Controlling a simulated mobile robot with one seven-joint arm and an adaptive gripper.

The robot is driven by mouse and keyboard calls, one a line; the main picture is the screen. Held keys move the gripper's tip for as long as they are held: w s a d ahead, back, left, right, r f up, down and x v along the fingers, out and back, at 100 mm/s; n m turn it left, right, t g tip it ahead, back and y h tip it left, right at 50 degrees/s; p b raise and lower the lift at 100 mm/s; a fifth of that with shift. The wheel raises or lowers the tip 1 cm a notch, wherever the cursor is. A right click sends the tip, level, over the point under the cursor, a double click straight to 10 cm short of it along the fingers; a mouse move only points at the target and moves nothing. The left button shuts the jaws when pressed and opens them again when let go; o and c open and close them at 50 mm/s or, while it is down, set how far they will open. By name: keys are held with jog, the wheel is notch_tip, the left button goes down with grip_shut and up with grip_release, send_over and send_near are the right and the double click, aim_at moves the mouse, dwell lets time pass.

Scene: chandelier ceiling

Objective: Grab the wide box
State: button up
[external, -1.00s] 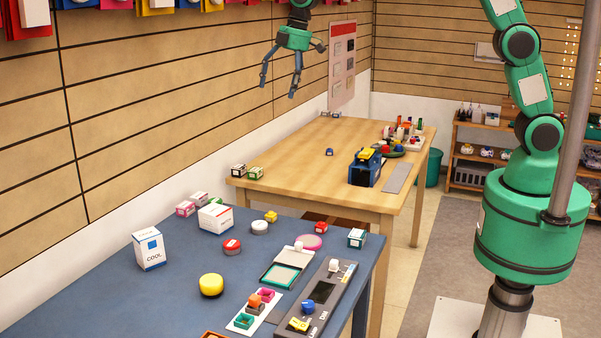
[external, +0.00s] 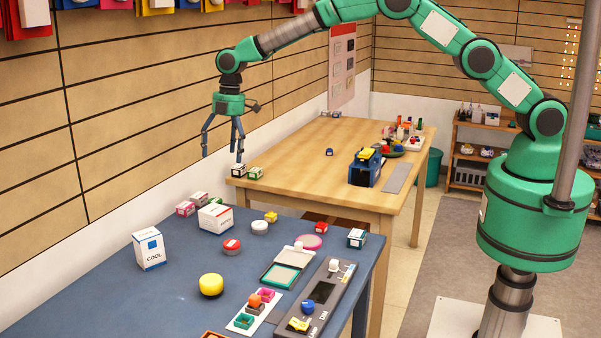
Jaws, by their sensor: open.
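A wide white box (external: 216,216) with red and green marks on its sides sits on the blue table, towards the back. A taller white box (external: 149,248) with a blue square and the word COOL stands to its left. My gripper (external: 222,157) is open and empty, fingers pointing down. It hangs in the air above the back of the blue table, higher in the picture than the wide box and apart from it.
A yellow round thing (external: 211,285) lies in front. The blue table's (external: 90,300) left front is clear.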

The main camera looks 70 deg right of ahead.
jog(key=n+p, duration=0.1)
send_near(216, 209)
jog(key=shift+w+r+g, duration=0.25)
jog(key=shift+r+g, duration=0.05)
jog(key=shift+r, duration=0.15)
jog(key=shift+f, duration=0.1)
jog(key=shift+w+a+f, duration=0.1)
jog(key=shift+a+f, duration=0.05)
jog(key=shift+f, duration=1.25)
jog(key=shift+s+a+f, duration=0.1)
jog(key=shift+a+f, duration=0.05)
jog(key=shift+f, duration=1.2)
jog(key=shift+w+a+f, duration=0.1)
jog(key=shift+a+f, duration=0.05)
jog(key=shift+f, duration=1.25)
jog(key=shift+f, duration=0.15)
jog(key=shift+a+f, duration=0.2)
jog(key=shift+f, duration=1)
jog(key=shift+a+f, duration=0.15)
jog(key=shift+f, duration=1.05)
jog(key=c, duration=1.3)
